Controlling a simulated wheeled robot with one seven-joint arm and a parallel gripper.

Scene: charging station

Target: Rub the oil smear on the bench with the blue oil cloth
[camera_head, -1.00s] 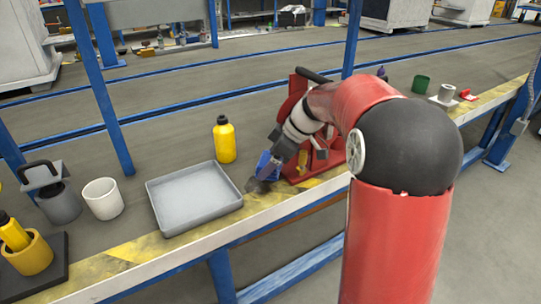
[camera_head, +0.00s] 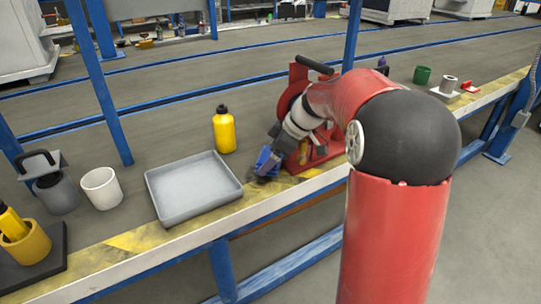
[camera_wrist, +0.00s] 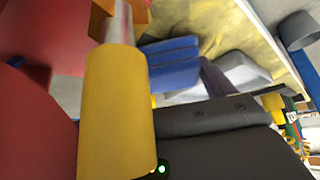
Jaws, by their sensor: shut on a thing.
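The blue oil cloth (camera_head: 266,160) is in my gripper, low over the front part of the bench, just right of the grey tray. My gripper (camera_head: 258,174) is shut on it. In the wrist view the blue cloth (camera_wrist: 172,62) shows as folded blue layers beyond the dark gripper body, over the yellow-marked bench surface. I cannot tell whether the cloth touches the bench. I cannot make out the oil smear clearly; the dark patch under the gripper merges with the fingers.
A red machine (camera_head: 327,160) stands close on the right of my gripper; its yellow cylinder (camera_wrist: 115,110) fills the near wrist view. A grey tray (camera_head: 158,213) lies to the left, a yellow bottle (camera_head: 224,132) behind. A white cup (camera_head: 101,188) stands farther left.

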